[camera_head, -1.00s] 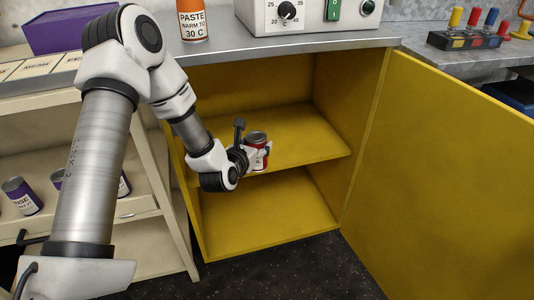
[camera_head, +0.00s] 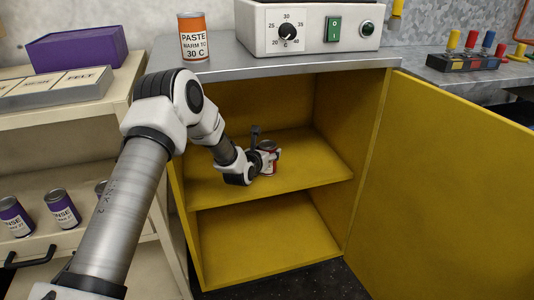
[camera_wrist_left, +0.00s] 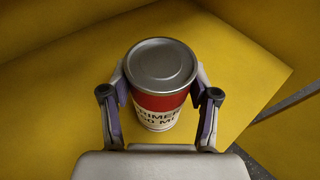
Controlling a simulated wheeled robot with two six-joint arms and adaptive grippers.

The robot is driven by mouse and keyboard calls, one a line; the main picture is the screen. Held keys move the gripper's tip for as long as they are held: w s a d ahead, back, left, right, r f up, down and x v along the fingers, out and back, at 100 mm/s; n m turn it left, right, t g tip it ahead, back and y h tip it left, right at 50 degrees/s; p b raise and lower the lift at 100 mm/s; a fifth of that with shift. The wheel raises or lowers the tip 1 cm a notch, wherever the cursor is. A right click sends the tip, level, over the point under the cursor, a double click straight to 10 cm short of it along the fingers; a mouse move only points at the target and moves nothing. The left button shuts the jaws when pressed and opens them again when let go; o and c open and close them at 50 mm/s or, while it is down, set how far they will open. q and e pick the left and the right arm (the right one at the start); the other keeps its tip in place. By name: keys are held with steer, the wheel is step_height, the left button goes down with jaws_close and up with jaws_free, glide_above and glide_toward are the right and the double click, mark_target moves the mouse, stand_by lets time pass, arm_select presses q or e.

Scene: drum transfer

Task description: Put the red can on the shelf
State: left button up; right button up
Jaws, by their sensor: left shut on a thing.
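The red can (camera_head: 268,148) is red and white with a grey lid, upright inside the open yellow cabinet, at the level of its middle shelf (camera_head: 310,165). In the left wrist view the can (camera_wrist_left: 160,102) shows a label reading in part "RIMER". My left gripper (camera_head: 262,158) reaches into the cabinet from the left. Its fingers (camera_wrist_left: 160,108) are shut on the can's two sides. The can's base is partly hidden, and I cannot tell whether it touches the shelf. My right gripper is not in view.
The yellow door (camera_head: 440,190) stands open at the right. A grey counter (camera_head: 230,66) above bears an orange paste can (camera_head: 193,40) and a control box (camera_head: 312,22). A cream cart (camera_head: 60,230) with purple cans stands at the left. The lower cabinet space (camera_head: 265,240) is empty.

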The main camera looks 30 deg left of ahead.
arm_select(q)
steer(key=o, duration=1.5)
steer(key=shift+f, duration=0.1)
steer(key=shift+c, duration=0.2)
